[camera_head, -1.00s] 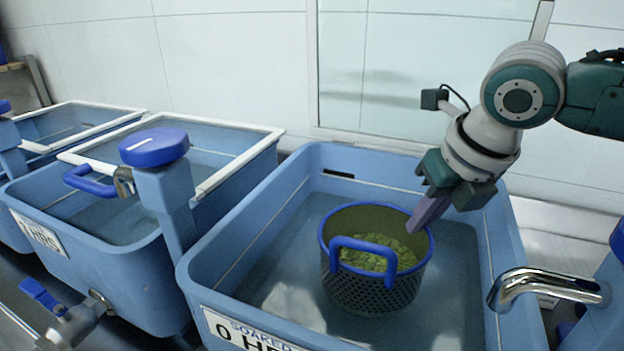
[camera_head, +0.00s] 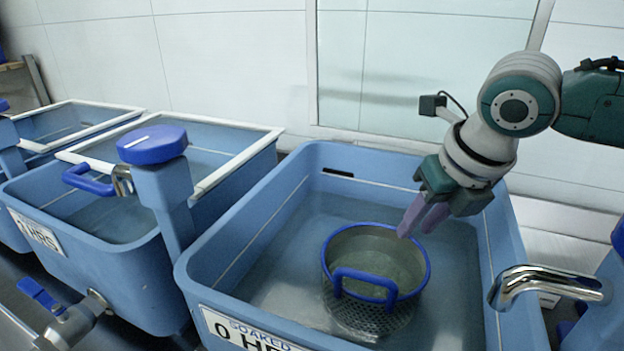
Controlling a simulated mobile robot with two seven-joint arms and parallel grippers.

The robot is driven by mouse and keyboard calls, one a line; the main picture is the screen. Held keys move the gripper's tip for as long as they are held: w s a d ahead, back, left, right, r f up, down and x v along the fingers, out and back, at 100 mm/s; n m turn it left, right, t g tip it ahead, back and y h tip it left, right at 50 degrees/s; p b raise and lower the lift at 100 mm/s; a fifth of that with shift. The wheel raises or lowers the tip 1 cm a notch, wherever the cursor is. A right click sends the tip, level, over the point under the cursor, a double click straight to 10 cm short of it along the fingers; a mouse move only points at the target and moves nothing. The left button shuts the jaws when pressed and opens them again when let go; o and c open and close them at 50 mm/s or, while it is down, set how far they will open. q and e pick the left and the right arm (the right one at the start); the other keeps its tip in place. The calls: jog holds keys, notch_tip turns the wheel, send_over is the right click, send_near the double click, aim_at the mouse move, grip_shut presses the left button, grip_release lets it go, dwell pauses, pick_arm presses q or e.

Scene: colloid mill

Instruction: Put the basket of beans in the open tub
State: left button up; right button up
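The basket (camera_head: 376,304), a dark perforated bucket with a blue rim and blue handle, stands upright inside the open blue tub (camera_head: 232,219), under the water. Its inside looks watery and greyish; no green beans can be made out in it. My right gripper (camera_head: 411,228) is above the right side of the basket's rim, with its purple fingers pointing down and left. A gap shows between the fingers, and they hold nothing that I can see. My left gripper is outside the view.
More blue tubs stand to the left, the nearest one (camera_head: 110,262) with a white-framed lid (camera_head: 228,185). A blue-capped post (camera_head: 163,190) rises between the tubs. A chrome spout (camera_head: 530,283) reaches over the open tub's right edge. A white wall stands behind.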

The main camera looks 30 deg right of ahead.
jog(key=d+p+v, duration=0.1)
jog(key=p+v, duration=0.1)
jog(key=v, duration=1.1)
jog(key=shift+w+a+r, duration=0.2)
jog(key=shift+w+a, duration=0.05)
jog(key=shift+a, duration=0.2)
